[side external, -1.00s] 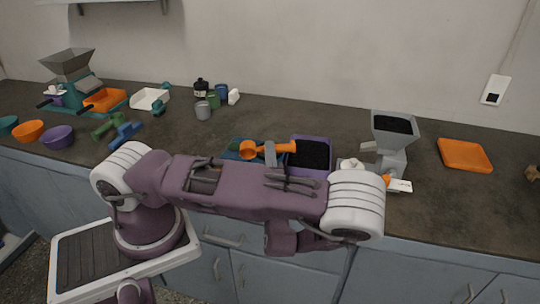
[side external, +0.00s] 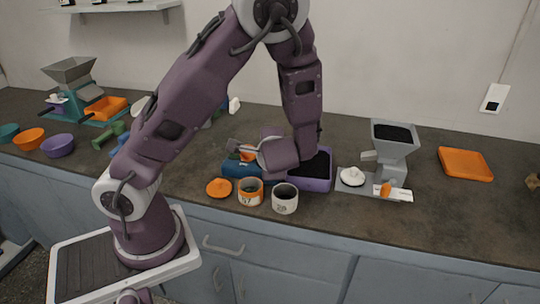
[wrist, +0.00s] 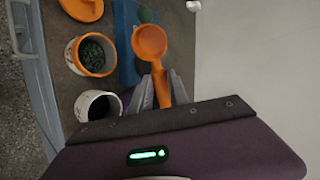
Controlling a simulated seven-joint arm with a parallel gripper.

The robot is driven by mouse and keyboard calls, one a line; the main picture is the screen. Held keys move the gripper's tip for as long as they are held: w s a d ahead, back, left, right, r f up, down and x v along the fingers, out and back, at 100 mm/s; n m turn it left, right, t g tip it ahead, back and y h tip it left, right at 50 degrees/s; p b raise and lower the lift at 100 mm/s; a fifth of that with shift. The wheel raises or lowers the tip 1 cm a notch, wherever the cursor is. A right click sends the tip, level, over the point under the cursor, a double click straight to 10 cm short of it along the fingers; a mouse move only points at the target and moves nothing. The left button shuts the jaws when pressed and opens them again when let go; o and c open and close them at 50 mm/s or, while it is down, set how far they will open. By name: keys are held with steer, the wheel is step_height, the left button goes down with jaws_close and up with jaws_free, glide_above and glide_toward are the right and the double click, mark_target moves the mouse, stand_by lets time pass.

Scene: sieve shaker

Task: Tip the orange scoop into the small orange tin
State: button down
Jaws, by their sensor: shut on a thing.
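My gripper (wrist: 160,88) is shut on the handle of the orange scoop (wrist: 150,42). The scoop's round end shows plain orange in the wrist view, with no load visible in it. In the side view only a bit of the scoop (side external: 247,157) shows beside my gripper (side external: 240,149). The small orange tin (side external: 250,197) stands open and upright in front of my gripper. In the wrist view the tin (wrist: 75,55) lies left of the scoop, apart from it, with dark green grains inside. An orange lid (side external: 219,187) lies beside the tin.
A white tin (side external: 285,203) with a dark inside stands close right of the orange tin. A blue holder (wrist: 125,62) lies between tin and scoop in the wrist view. A purple tray (side external: 319,184) of black grains and a grey hopper (side external: 393,140) stand to the right.

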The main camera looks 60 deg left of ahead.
steer(key=h, duration=0.1)
steer(key=a+r+g+h, duration=0.1)
steer(key=h, duration=0.1)
steer(key=shift+w+g+h, duration=0.15)
steer(key=shift+g+h, duration=0.15)
steer(key=shift+d+r+h, duration=0.1)
steer(key=shift+h, duration=0.2)
